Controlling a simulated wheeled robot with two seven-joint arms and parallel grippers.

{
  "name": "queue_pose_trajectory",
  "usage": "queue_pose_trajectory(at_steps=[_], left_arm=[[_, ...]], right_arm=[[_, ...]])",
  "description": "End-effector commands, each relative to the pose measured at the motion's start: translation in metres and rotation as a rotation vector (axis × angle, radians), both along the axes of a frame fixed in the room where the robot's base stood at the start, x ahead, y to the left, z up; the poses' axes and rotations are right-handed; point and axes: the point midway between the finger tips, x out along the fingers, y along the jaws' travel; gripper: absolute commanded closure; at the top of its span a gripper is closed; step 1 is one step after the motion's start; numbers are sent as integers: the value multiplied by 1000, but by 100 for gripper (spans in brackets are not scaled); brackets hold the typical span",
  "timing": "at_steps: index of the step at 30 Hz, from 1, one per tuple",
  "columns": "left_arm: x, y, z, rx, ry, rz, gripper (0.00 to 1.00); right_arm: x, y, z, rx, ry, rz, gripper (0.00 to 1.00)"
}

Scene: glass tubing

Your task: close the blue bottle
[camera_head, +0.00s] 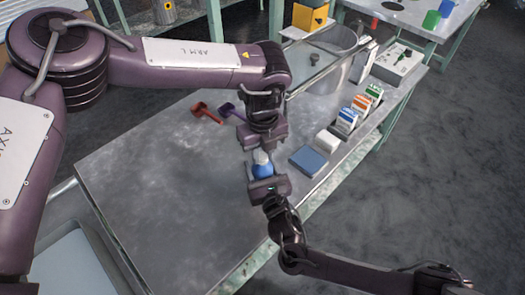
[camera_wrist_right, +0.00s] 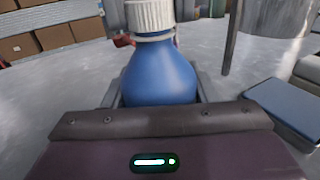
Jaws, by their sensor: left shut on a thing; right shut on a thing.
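The blue bottle (camera_head: 263,170) is upright over the grey table, with my right gripper (camera_head: 268,186) shut around its body. In the right wrist view the bottle (camera_wrist_right: 160,75) stands in front of the gripper's palm. A white ribbed cap (camera_wrist_right: 150,16) is at the top of its neck; the upper edge of the cap is cut off by the frame. In the head view the white cap (camera_head: 261,157) shows just under my left gripper (camera_head: 262,143), which comes from above and is shut on it. Whether the cap is fully seated cannot be told.
A red scoop (camera_head: 205,112) and a purple scoop (camera_head: 230,110) lie left of the grippers. A blue pad (camera_head: 308,160), a white block (camera_head: 327,141) and several small cartons (camera_head: 360,103) stand to the right. A metal vessel (camera_head: 325,75) is behind. The table's front left is clear.

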Motion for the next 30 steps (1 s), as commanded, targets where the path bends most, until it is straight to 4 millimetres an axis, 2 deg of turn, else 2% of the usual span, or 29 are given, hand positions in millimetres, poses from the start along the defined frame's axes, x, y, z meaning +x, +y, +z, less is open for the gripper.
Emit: queue_pose_trajectory(at_steps=[2,6,7,12,23,26,30], left_arm=[[0,1,0,3,2,-110,100],[0,1,0,3,2,-95,100],[0,1,0,3,2,-95,72],[0,1,0,3,1,-94,50],[0,0,5,0,-1,-93,49],[1,0,18,-1,-1,-91,49],[2,0,47,-1,-3,-92,49]], right_arm=[[0,-1,-1,0,1,-2,100],[0,-1,-1,0,1,-2,100],[0,-1,-1,0,1,-2,100],[0,-1,-1,0,1,-2,100],[0,-1,-1,-1,1,-2,100],[0,-1,-1,-1,1,-2,100],[0,-1,-1,-1,1,-2,100]])
